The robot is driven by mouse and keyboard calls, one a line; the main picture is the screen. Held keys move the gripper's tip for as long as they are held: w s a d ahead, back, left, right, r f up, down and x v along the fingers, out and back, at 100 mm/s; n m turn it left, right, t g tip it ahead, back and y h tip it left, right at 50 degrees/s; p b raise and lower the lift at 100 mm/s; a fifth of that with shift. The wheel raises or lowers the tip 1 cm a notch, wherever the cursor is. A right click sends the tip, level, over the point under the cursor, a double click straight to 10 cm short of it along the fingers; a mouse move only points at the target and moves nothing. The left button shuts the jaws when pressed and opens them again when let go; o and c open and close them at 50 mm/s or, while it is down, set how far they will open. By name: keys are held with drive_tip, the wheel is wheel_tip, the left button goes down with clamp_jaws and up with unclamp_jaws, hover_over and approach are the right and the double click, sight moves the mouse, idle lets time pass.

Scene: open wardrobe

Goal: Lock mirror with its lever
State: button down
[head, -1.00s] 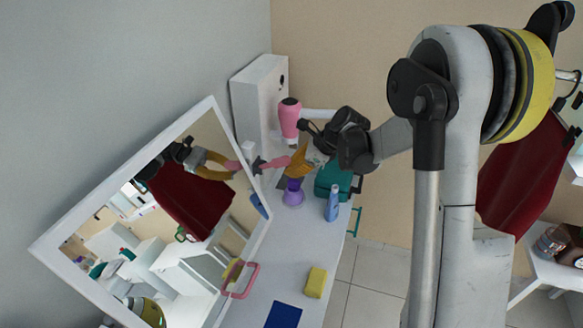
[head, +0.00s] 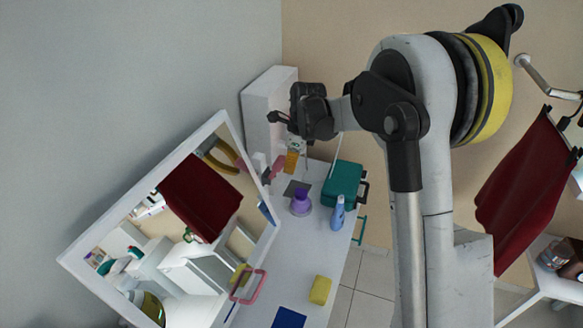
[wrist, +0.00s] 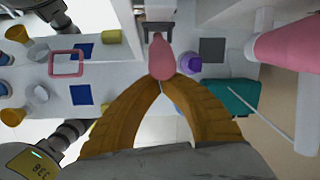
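The white-framed mirror (head: 97,240) stands tilted at the left of the head view, on the white counter. A pink lever (head: 276,168) sits by its right edge. In the wrist view the lever (wrist: 161,57) shows at the top centre, its rounded end pointing at my fingers. My gripper (head: 291,170) hangs beside the lever, on its right in the head view, with orange fingers pointing down. In the wrist view the tips of my gripper (wrist: 160,84) meet just below the lever's end. They look shut with nothing between them; whether they touch the lever is unclear.
A purple bottle (head: 300,203), a blue bottle (head: 338,214), a teal box (head: 342,181) and a yellow sponge (head: 320,290) stand on the counter (head: 285,258). A white cabinet (head: 262,105) is behind. A pink object (wrist: 290,48) is close at the right in the wrist view.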

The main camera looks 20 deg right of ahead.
idle(0.5)
drive_tip(key=s+d+r, duration=0.2)
drive_tip(key=d+r, duration=0.2)
drive_tip(key=r, duration=0.4)
drive_tip(key=shift+s+r, duration=0.15)
drive_tip(key=shift+s, duration=0.15)
drive_tip(key=shift+s+a, duration=0.1)
drive_tip(key=s+a+r+n+t+b, duration=0.15)
drive_tip(key=s+n+b, duration=0.25)
drive_tip(key=s+n, duration=0.4)
drive_tip(key=s+a+f+n+t+b, duration=0.1)
drive_tip(key=s+f+n, duration=0.4)
drive_tip(key=s, duration=0.5)
drive_tip(key=s+a+f+n+t+h+b, duration=0.1)
drive_tip(key=s+f+n+b, duration=0.3)
drive_tip(key=s+n, duration=0.6)
drive_tip(key=shift+s+f+t+h+b, duration=0.35)
drive_tip(key=shift+s+t+b, duration=0.45)
drive_tip(key=shift+b, duration=0.45)
drive_tip(key=shift+w, duration=0.1)
